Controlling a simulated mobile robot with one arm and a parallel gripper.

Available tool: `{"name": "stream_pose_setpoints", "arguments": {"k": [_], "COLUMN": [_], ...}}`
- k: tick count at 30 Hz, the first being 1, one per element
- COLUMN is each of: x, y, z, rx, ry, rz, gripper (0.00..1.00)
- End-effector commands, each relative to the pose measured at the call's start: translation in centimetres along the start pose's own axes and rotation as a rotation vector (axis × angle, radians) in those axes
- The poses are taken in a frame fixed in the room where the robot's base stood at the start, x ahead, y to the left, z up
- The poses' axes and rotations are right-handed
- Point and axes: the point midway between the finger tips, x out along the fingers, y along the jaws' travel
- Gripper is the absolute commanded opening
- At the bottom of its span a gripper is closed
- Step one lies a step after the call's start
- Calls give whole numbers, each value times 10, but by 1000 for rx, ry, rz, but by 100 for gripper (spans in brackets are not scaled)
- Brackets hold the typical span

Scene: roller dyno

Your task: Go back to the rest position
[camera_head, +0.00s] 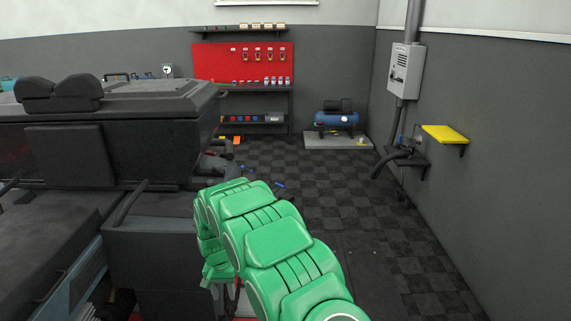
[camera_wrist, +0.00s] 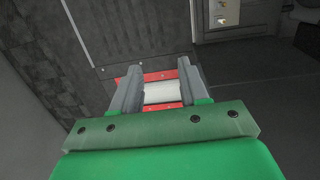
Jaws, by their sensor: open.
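My green arm (camera_head: 270,240) reaches up from the bottom of the head view, bent beside the large dark machine. Its end is hidden there behind its own links and the machine. In the wrist view my gripper (camera_wrist: 161,63) has its two grey fingers apart. A white cylinder-like part (camera_wrist: 160,94) with red pieces (camera_wrist: 160,77) around it shows in the gap between the fingers. I cannot tell how far below the fingers it lies. No held object is visible.
The dark machine (camera_head: 155,150) fills the left. The checkered floor (camera_head: 330,180) is clear to the right. A blue compressor (camera_head: 337,118) stands at the back. A yellow shelf (camera_head: 445,134) and grey box (camera_head: 405,70) are on the right wall. A red tool panel (camera_head: 225,62) hangs behind.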

Motion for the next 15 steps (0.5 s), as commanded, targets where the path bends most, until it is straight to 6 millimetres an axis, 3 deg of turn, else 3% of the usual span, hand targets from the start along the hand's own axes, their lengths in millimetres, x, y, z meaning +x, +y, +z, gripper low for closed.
{"name": "stream_pose_setpoints", "arguments": {"k": [1,15], "x": [-14,-100], "y": [10,100], "z": [1,37], "rx": [4,12], "ry": [4,-3], "rz": [-2,5], "gripper": [44,44]}}
